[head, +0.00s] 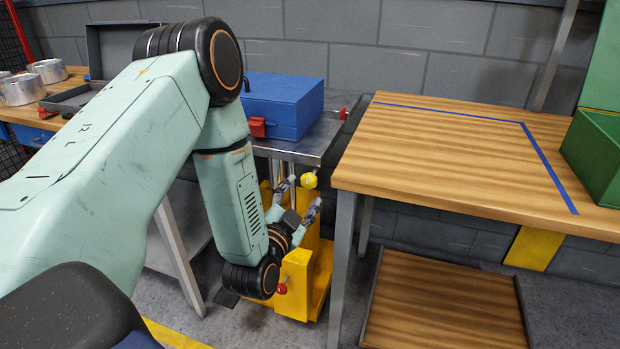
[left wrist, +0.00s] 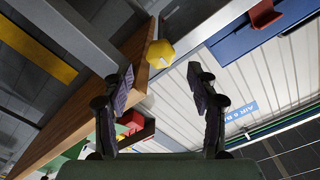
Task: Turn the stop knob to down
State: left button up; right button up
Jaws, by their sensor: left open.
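A yellow knob (head: 309,180) sits at the top of a yellow stand (head: 297,262), below the edge of a metal table. A small red knob (head: 282,288) shows lower on the stand, by my wrist. I cannot tell from its look which one is the stop knob. My left gripper (head: 301,200) is open and empty, close to the yellow knob. In the left wrist view the yellow knob (left wrist: 160,53) appears just beyond and between the spread fingertips (left wrist: 160,76), with no clear contact. My left forearm hides part of the stand. My right gripper is not in view.
A blue case (head: 284,103) with red latches rests on the metal table (head: 318,142) above the stand. A wooden table (head: 450,155) with blue tape stands close on the right, its leg near the gripper. A green bin (head: 592,155) is at the far right.

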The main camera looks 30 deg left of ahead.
aim_at(307, 183)
pick_arm(q)
jog(key=b+x, duration=0.1)
jog(key=x, duration=0.4)
jog(key=shift+a+f, duration=0.15)
jog(key=shift+w+a, duration=0.1)
jog(key=shift+w, duration=0.35)
jog(key=c, duration=1.2)
